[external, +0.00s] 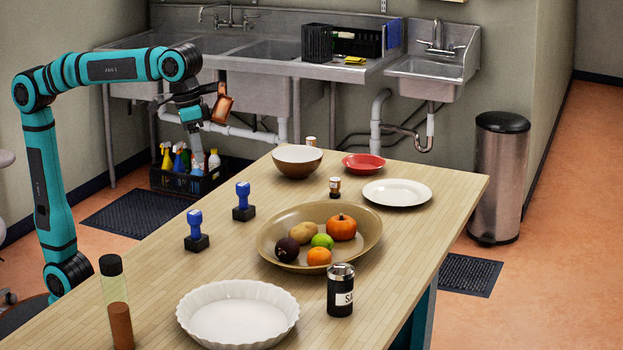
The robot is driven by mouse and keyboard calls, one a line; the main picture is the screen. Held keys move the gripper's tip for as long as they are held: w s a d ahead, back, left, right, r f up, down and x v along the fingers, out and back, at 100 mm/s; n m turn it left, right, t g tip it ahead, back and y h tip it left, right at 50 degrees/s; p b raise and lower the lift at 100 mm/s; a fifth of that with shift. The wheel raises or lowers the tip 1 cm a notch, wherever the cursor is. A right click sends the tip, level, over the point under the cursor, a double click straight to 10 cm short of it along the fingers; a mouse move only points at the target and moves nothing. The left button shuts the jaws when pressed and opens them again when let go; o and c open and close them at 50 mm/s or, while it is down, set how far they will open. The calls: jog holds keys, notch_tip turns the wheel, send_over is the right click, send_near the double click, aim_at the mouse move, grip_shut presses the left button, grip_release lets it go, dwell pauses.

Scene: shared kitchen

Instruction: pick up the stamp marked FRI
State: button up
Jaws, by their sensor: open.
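Two stamps with blue handles and black bases stand upright on the wooden table. One stamp (243,203) is farther back, and the other stamp (196,232) is nearer and to its left. No marking can be read on either, so I cannot tell which is marked FRI. My gripper (197,146) is open and empty. It hangs up in the air at the far left of the table, above and behind both stamps in the picture, and touches neither. Its fingers are small and partly lost against the crate behind.
The wooden table (388,268) also holds a fruit bowl (272,246) right of the stamps, a white fluted dish (238,315), a black shaker (340,292) and a tall bottle (113,290) in front. A brown bowl (297,168) stands behind. The wood around the stamps is clear.

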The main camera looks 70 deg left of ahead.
jog(key=g+y, duration=0.1)
send_over(194, 212)
jog(key=f, duration=1.1)
jog(key=shift+s+d+f, duration=0.25)
jog(key=shift+d+f, duration=0.1)
jog(key=shift+f, duration=0.05)
jog(key=shift+w+a+f, duration=0.1)
jog(key=shift+w+f, duration=0.05)
jog(key=shift+f, duration=1.25)
jog(key=shift+w+a+f, duration=0.1)
jog(key=shift+f, duration=1.25)
jog(key=shift+c, duration=0.5)
jog(key=c, duration=1.1)
